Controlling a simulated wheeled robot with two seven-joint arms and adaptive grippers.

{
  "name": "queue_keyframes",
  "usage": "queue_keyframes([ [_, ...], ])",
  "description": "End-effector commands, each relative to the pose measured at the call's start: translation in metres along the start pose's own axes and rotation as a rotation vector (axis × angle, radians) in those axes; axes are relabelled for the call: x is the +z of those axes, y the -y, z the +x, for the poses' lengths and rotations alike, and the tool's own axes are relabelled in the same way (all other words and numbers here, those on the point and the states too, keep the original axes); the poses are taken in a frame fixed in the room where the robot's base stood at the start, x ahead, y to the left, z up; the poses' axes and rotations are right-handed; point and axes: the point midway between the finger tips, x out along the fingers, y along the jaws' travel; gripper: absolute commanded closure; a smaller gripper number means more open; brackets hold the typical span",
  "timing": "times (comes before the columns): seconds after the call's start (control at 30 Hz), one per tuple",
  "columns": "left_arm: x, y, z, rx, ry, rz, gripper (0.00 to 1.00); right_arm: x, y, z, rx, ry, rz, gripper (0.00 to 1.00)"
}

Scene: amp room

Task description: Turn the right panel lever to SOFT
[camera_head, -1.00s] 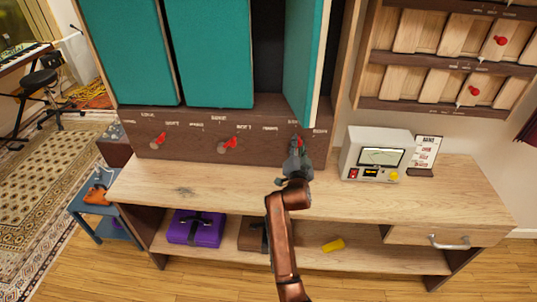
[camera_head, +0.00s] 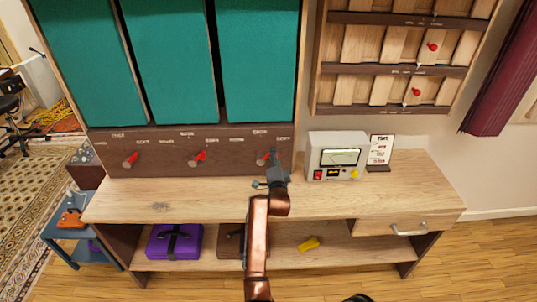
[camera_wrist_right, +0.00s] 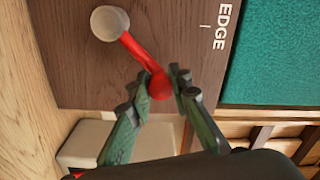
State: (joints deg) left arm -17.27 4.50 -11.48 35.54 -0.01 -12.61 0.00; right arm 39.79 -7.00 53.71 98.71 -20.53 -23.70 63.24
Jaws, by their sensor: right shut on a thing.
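The right panel lever (camera_head: 261,160) is red on a pale round base, on the dark wooden board below the right green panel (camera_head: 258,65). The right panel lies about level with the other two. My left gripper is not in view.
Two other red levers, the left (camera_head: 129,160) and the middle (camera_head: 198,157), are on the same board. A grey meter box (camera_head: 325,145) and a small card (camera_head: 380,150) stand right of my gripper. The wooden desktop (camera_head: 160,195) in front is mostly clear.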

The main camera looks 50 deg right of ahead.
Motion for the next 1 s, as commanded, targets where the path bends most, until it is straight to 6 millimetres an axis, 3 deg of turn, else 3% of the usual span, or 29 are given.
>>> queue_keyframes([
  [0.43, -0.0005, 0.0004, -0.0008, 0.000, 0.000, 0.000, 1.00, -0.0023, 0.0019, 0.0010, -0.006, -0.001, 0.018, 1.00],
  [0.47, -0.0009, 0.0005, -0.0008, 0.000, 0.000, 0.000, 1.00, -0.0023, 0.0020, 0.0010, -0.006, -0.001, 0.018, 0.80],
  [0.7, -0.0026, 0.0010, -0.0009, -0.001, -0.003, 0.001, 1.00, -0.0028, 0.0006, 0.0006, -0.003, -0.002, 0.014, 0.64],
  [1.0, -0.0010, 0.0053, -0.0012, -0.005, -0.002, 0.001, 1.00, -0.0025, -0.0006, -0.0014, -0.001, -0.002, 0.012, 0.63],
])
